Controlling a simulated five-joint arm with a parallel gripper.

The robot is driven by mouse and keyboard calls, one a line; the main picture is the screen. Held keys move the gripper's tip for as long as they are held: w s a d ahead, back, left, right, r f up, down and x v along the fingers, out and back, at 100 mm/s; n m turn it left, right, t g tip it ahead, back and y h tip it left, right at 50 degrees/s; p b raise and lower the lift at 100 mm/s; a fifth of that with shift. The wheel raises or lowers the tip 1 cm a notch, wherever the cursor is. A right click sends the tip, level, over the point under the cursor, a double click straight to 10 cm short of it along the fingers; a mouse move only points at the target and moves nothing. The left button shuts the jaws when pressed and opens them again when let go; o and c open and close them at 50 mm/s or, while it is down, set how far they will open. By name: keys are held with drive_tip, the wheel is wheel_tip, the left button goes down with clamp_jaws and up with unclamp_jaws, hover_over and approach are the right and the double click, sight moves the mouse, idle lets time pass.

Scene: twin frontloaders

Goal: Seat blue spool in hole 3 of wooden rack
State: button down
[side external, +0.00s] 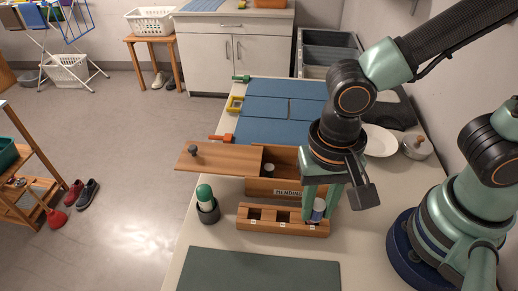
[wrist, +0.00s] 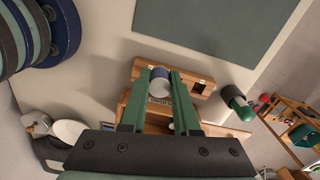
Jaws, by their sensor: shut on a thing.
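The blue spool (side external: 318,208), blue with white ends, is upright between the fingers of my gripper (side external: 316,214), which is shut on it. It also shows between the green fingers in the wrist view (wrist: 160,76). The wooden rack (side external: 270,228) lies below; two dark square holes show open at its left and middle. The spool is at the rack's right end, over the place of the third hole. The fingers and spool hide that hole, and I cannot tell whether the spool's lower end is inside it. The rack also shows in the wrist view (wrist: 200,83).
A wooden box marked MENDING (side external: 258,187), its lid slid left, stands just behind the rack. A dark cup with a green-capped bottle (side external: 206,204) stands left of the rack. A dark green mat (side external: 265,270) lies clear in front. A white plate (side external: 379,141) is behind right.

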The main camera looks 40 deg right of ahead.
sight(305, 250)
wheel_tip(305, 250, down, 12)
drive_tip(key=shift+f, duration=0.1)
idle(0.5)
drive_tip(key=c, duration=0.7)
unclamp_jaws()
drive_tip(key=shift+f, duration=0.1)
drive_tip(key=shift+o, duration=0.2)
wheel_tip(305, 250, up, 12)
drive_tip(key=shift+r, duration=0.1)
drive_tip(key=shift+w+d+r, duration=0.1)
drive_tip(key=shift+w+r, duration=0.05)
drive_tip(key=shift+w, duration=0.1)
drive_tip(key=w+d+r+n+t+y, duration=0.1)
drive_tip(key=w+d+r+n+t, duration=0.1)
drive_tip(key=w+d+r, duration=0.4)
drive_tip(key=shift+w+d+n+t, duration=0.3)
drive_tip(key=shift+w+d+n, duration=0.3)
drive_tip(key=shift+w, duration=0.25)
drive_tip(key=shift+o, duration=0.6)
drive_tip(key=w+d+r+n+t, duration=0.1)
drive_tip(key=d+r, duration=0.2)
drive_tip(key=d, duration=0.2)
drive_tip(key=w+d+r+n+t+h, duration=0.1)
drive_tip(key=w+d+r+n+t, duration=0.1)
drive_tip(key=d, duration=0.4)
drive_tip(key=shift+d+r+n, duration=0.25)
drive_tip(key=shift+r+n, duration=0.05)
drive_tip(key=shift+r, duration=0.35)
